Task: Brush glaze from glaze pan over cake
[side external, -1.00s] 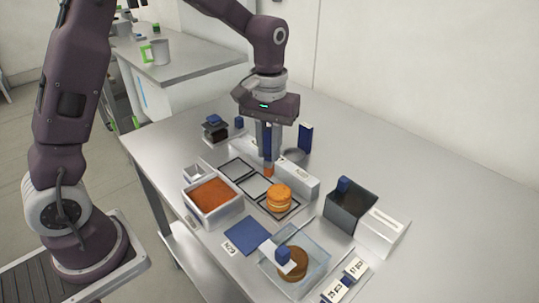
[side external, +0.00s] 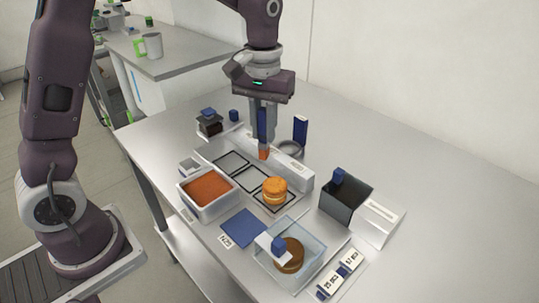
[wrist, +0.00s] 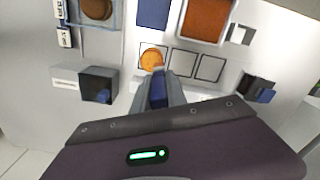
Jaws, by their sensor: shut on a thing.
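The cake (side external: 275,191) is a round, layered orange piece on the nearest of several dark-framed squares; it also shows in the wrist view (wrist: 152,58). The glaze pan (side external: 237,203) is a white rectangular pan of orange-brown glaze, left of the squares in the side view; it also shows in the wrist view (wrist: 183,31). My gripper (side external: 263,139) is shut on a brush with a blue handle (side external: 262,122) and orange tip (side external: 263,154). The brush points down, and its tip appears above and behind the cake, apart from it. The gripper partly hides the handle.
A clear tray (side external: 318,258) with a brown round stands in front. A dark open box (side external: 347,199) stands right, a blue mat (side external: 243,228) left of the clear tray. A pale block (side external: 298,177) runs behind the squares. A blue upright block (side external: 300,130) stands behind. The table's right rear is clear.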

